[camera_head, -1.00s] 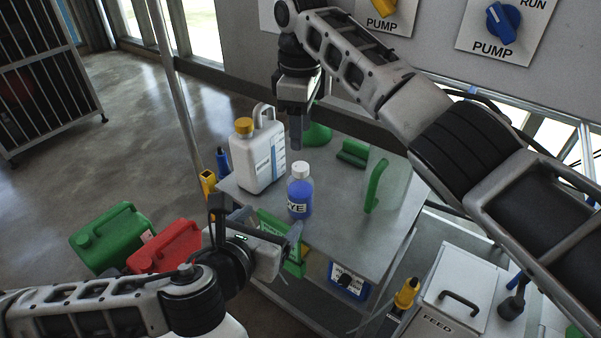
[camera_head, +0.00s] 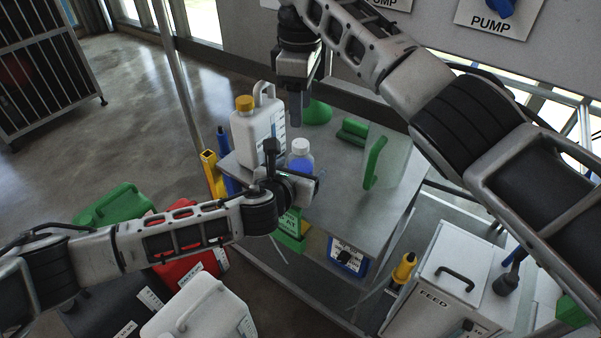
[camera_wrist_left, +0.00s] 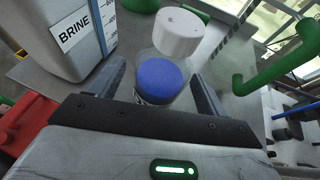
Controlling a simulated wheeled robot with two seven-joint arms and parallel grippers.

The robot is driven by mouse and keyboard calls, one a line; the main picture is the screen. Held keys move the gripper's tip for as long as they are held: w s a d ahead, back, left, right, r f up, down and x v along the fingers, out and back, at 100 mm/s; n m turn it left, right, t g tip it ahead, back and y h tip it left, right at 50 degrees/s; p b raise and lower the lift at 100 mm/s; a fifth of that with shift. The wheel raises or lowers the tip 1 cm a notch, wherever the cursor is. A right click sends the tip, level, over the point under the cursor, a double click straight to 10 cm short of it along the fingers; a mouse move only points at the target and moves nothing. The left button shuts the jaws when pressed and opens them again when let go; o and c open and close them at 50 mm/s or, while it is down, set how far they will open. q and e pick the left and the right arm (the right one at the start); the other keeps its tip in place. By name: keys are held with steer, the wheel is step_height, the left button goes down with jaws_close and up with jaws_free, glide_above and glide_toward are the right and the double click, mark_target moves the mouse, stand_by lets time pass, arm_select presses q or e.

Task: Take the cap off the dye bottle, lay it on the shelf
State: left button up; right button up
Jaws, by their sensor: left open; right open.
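The dye bottle (camera_head: 302,161) stands upright on the grey bench top (camera_head: 345,205), with blue liquid inside and its white cap (camera_head: 301,145) on. My left gripper (camera_head: 300,180) is open low in front of the bottle and hides its lower part and label. In the left wrist view the bottle's blue body (camera_wrist_left: 162,80) and white cap (camera_wrist_left: 178,32) show between the open fingers (camera_wrist_left: 158,88); I cannot tell whether they touch it. My right gripper (camera_head: 299,108) points down, open and empty, above and behind the bottle. A lower shelf (camera_head: 290,268) shows under the bench top.
A white brine jug (camera_head: 250,140) with a yellow cap stands left of the bottle. A green-handled clear container (camera_head: 390,160) stands to the right, a green funnel (camera_head: 318,112) behind. Green, red and white canisters are on the floor at front left. The bench's right front is clear.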

arm_select(q)
steer(key=shift+w+d+f, duration=0.1)
steer(key=shift+w, duration=0.15)
